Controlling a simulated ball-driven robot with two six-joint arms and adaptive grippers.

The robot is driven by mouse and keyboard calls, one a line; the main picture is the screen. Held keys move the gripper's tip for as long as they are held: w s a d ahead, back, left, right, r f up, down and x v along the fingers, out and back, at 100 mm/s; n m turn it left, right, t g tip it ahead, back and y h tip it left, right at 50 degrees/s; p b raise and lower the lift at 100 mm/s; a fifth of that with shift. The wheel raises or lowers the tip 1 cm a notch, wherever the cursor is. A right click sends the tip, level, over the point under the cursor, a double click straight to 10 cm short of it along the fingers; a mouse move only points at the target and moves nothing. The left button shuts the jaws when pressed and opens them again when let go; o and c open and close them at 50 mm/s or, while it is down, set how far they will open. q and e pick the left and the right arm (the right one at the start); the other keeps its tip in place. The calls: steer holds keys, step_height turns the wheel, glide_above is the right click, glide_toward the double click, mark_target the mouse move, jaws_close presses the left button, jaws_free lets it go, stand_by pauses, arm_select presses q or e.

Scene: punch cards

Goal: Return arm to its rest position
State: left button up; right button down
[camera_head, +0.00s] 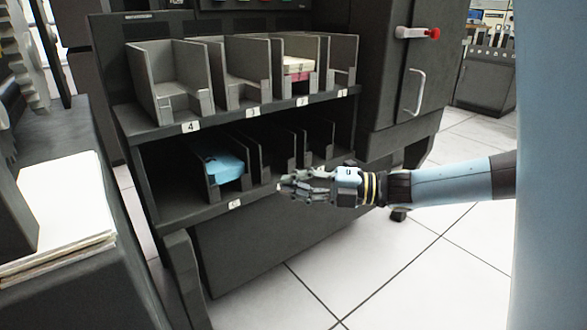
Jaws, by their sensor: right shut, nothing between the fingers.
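My right gripper (291,184) is shut and empty, at the end of my blue and black arm that comes in from the right. It is in front of the lower shelf of the dark card machine (275,255), close to the shelf's front edge. I cannot tell whether it touches the edge. The gripper hides a small part of the lower shelf. My left gripper is not in view.
The upper shelf has several grey slots (180,90), one holding cream and pink cards (299,66). A blue card stack (222,166) sits in a lower slot. White paper (65,215) lies at left. A cabinet with a red-tipped handle (418,33) stands behind. Tiled floor (440,265) is clear.

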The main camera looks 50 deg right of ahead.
steer(key=shift+s+d, duration=0.15)
steer(key=shift+s, duration=0.15)
